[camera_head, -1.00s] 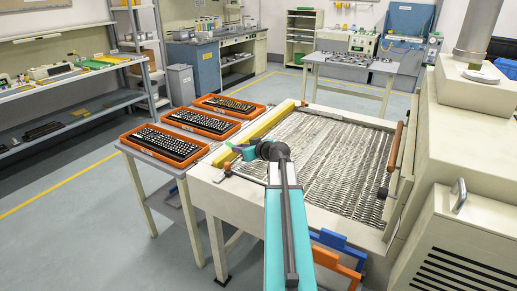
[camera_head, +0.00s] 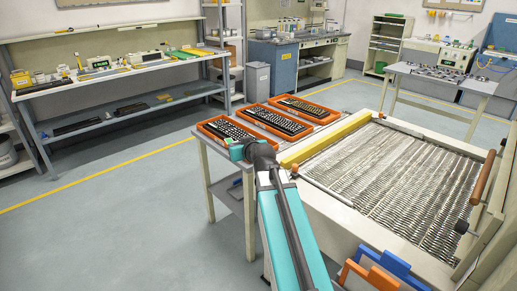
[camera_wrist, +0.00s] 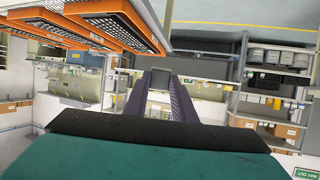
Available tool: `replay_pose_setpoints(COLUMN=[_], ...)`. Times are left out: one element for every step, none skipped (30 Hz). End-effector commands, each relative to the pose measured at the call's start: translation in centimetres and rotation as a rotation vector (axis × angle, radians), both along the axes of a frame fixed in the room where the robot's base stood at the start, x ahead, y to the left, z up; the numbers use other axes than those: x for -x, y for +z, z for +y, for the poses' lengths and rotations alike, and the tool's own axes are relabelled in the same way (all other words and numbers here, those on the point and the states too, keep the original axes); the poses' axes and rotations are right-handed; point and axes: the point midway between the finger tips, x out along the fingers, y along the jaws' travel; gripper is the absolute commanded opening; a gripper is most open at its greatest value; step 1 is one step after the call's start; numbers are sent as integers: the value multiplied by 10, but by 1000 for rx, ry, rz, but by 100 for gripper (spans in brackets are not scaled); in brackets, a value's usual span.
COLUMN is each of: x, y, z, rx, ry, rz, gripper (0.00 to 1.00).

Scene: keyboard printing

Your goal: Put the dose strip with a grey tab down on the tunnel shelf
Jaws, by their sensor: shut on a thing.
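In the wrist view my gripper (camera_wrist: 160,88) points away from the camera, its two dark purple fingers close together. A small grey piece (camera_wrist: 159,78) shows at the fingertips. It fits the grey tab of the dose strip, but the rest of the strip cannot be made out. In the head view the teal and black end of my arm is above the near left corner of the conveyor, and the fingers are hidden there. I cannot pick out the tunnel shelf for certain. The wide conveyor bed (camera_head: 400,185) is at the right.
Orange trays with keyboards (camera_head: 273,122) stand on a side table beyond my wrist. A long bench with a lower shelf (camera_head: 140,110) runs along the left wall. Blue and orange brackets (camera_head: 385,270) are at the conveyor's near edge. The floor (camera_head: 120,235) at left is clear.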

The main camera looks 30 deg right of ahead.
Motion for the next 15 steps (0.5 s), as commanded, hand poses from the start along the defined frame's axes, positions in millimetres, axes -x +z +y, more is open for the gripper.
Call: replay_pose_setpoints(x=[-2, -4, -5, -6, -7, -8, -9, -10, -10, -11, -11, -11, -11, -11, -10], y=[5, 7, 10, 12, 15, 18, 21, 24, 27, 29, 32, 36, 39, 41, 44], z=[18, 27, 37, 46, 54, 66, 74, 83, 94, 102, 111, 122, 130, 138, 148], rx=[2, 1, 1, 2, 2, 2, 2, 2, 2, 1, 1, 1, 3, 0, 1], ry=[8, 10, 12, 15, 17, 20, 22, 25, 27, 30, 32, 36, 39, 41, 45], rz=[-2, -2, -1, -1, -1, -2, -2, -2, -2, -2, -2, -3, -3, -2, -1], gripper=[0, 0, 0, 0, 0, 0, 0, 0, 0, 0, 0, 0, 0, 0, 0])
